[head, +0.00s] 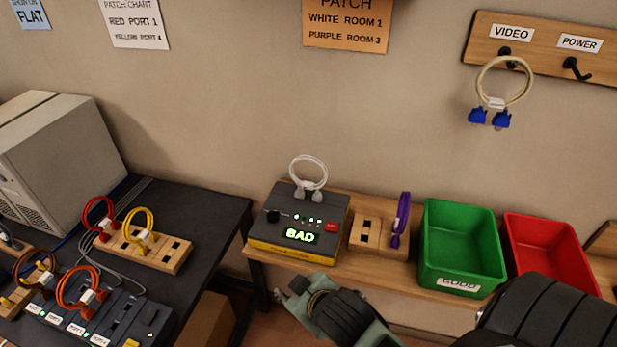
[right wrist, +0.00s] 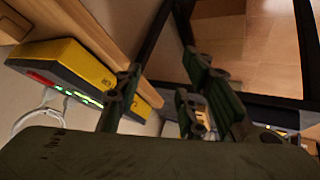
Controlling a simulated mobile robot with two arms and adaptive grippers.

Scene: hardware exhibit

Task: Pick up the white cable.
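The white cable (head: 308,172) is a loop standing upright on top of the grey and yellow tester box (head: 297,222), its two grey connectors at the box's top. The tester's lit display reads "BAD". In the right wrist view, part of the white loop (right wrist: 35,118) shows beside the tester (right wrist: 80,68) at the left. My right gripper (head: 292,289) is below and in front of the tester, near the shelf's front edge, apart from the cable. In the wrist view its fingers (right wrist: 165,95) are spread with nothing between them. My left gripper is not in view.
A wooden block with a purple cable (head: 401,218), a green bin (head: 460,240) and a red bin (head: 550,250) stand right of the tester. A cream cable with blue connectors (head: 500,85) hangs on a hook. A dark table (head: 215,215) with coloured cables is at left.

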